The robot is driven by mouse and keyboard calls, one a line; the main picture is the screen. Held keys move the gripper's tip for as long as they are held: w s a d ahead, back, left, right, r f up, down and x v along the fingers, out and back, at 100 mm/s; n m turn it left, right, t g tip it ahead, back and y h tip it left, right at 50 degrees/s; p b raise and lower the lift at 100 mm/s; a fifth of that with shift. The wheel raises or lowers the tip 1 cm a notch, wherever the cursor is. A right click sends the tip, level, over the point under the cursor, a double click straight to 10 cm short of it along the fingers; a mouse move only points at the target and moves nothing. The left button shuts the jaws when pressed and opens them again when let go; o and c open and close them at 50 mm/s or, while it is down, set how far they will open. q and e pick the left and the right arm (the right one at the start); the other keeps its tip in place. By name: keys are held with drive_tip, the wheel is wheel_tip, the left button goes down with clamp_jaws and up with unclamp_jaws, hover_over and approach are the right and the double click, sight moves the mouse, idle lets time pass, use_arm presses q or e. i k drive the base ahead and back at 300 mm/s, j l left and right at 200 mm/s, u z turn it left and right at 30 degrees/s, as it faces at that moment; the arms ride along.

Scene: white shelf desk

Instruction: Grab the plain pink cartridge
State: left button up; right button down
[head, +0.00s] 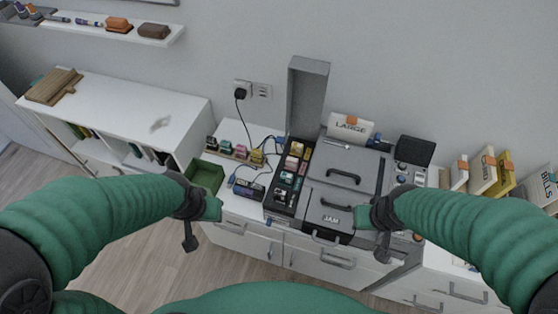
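A small pink cartridge (226,147) stands in a row of cartridges on a low wooden rack at the back left of the white desk. Its markings are too small to read, so I cannot tell whether it is plain. My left gripper (200,222) hangs in front of the desk's left part, near a green tray, apart from the rack. My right gripper (372,226) is over the front of the grey machine, right of the JAM label. Nothing is visibly held by either. Finger gaps are too small to make out.
An open dark case (289,180) of small cartridges, its grey lid (308,95) upright, stands between the rack and the grey machine (343,185). A green tray (205,174) sits at the desk's left edge. A black power cord (241,112) hangs behind the rack.

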sight(292, 163)
drive_tip(key=i+j, duration=0.1)
drive_tip(key=j, duration=0.3)
drive_tip(key=i+j, duration=0.15)
drive_tip(key=j, duration=0.25)
drive_tip(key=i+j, duration=0.1)
drive_tip(key=j, duration=0.3)
drive_tip(key=i+j, duration=0.15)
drive_tip(key=j, duration=0.2)
